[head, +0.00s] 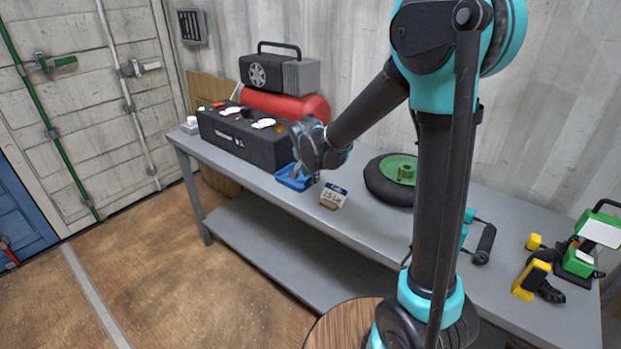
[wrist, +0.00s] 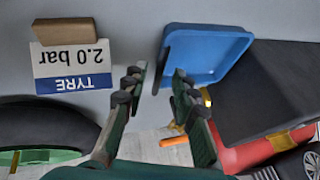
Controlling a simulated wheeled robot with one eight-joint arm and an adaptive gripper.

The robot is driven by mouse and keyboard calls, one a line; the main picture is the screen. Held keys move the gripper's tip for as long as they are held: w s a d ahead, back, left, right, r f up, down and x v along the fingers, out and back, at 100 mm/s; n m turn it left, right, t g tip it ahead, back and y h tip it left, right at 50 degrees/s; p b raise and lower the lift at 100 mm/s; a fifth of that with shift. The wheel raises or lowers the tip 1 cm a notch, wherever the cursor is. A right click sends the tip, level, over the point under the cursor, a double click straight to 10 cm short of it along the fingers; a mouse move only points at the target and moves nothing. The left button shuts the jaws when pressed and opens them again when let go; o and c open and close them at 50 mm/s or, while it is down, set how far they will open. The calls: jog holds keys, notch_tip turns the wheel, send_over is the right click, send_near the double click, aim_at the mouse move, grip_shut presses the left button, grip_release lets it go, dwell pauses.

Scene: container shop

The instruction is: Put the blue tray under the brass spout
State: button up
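The blue tray (head: 293,177) lies on the grey bench in front of the black box, at the box's right end in the head view. It also shows in the wrist view (wrist: 208,55). My gripper (head: 304,172) is at the tray. In the wrist view, its two fingers (wrist: 160,78) stand apart, with one tray wall running down between them; I see no clear contact. A small brass-coloured piece, likely the spout (wrist: 206,97), shows partly behind the right finger by the black box. In the head view, my gripper hides that place.
The black box (head: 240,139) stands left of the tray. A tyre pressure card (head: 334,196) on a wooden block stands close to the tray's right. A wheel (head: 392,180) lies further right. A red tank (head: 290,104) is behind. The bench front (head: 262,193) is clear.

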jog(key=v, duration=1)
